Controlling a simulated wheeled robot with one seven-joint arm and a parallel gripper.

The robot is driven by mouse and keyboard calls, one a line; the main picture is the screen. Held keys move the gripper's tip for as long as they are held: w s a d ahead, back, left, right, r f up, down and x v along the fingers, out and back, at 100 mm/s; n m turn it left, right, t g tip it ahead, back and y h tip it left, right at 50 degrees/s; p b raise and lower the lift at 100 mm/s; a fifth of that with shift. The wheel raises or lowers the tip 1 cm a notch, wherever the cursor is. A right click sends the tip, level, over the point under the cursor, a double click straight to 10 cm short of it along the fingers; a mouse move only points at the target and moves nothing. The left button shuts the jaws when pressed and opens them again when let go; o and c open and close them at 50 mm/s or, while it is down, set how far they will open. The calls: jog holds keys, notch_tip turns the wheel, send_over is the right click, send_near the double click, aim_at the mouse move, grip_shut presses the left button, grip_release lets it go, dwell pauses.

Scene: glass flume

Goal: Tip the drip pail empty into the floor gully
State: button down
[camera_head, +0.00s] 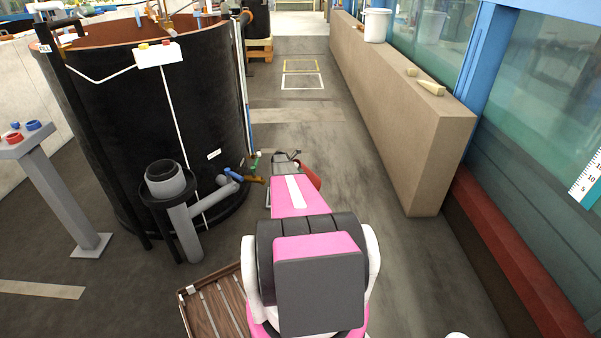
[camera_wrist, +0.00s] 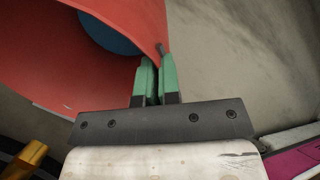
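The drip pail appears as a red pail in the wrist view (camera_wrist: 50,60), with a blue area showing inside it. In the head view only a small red part of it (camera_head: 309,174) shows beyond my pink forearm. My gripper (camera_wrist: 159,65) has its two green fingers close together at the pail's rim, apparently pinching it, beside a small grey peg. In the head view the gripper (camera_head: 287,158) is mostly hidden by my arm. I cannot tell the pail's exact tilt or floor contact. I cannot clearly identify the floor gully.
A large black tank (camera_head: 150,110) stands left, with a grey standpipe (camera_head: 168,182) and a brass-coloured valve by its base. A brown slatted tray (camera_head: 188,309) lies bottom left. A tan wall (camera_head: 400,110) on the right carries a white bucket (camera_head: 377,26). The floor between tank and wall is open.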

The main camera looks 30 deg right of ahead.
jog(key=shift+w+a+f+g+h, duration=0.15)
jog(key=shift+a+f+g+h, duration=0.2)
jog(key=shift+h, duration=0.6)
jog(key=shift+w+a+f+g+h, duration=0.15)
jog(key=shift+a+f+h, duration=0.3)
jog(key=shift+h, duration=0.45)
jog(key=shift+w+a+f+g+h, duration=0.1)
jog(key=shift+a+f+g+h, duration=0.3)
jog(key=shift+h, duration=0.55)
jog(key=shift+a+r, duration=0.15)
jog(key=shift+s+d+r+t+y, duration=0.2)
jog(key=shift+d+r+t+y, duration=0.35)
jog(key=shift+y, duration=0.8)
jog(key=shift+s+d+r+t+y, duration=0.15)
jog(key=shift+d+r+t+y, duration=0.1)
jog(key=shift+d+r+y, duration=0.8)
jog(key=shift+s+d+r+t+y, duration=0.25)
jog(key=shift+r+t+y, duration=0.2)
jog(key=shift+y, duration=1.15)
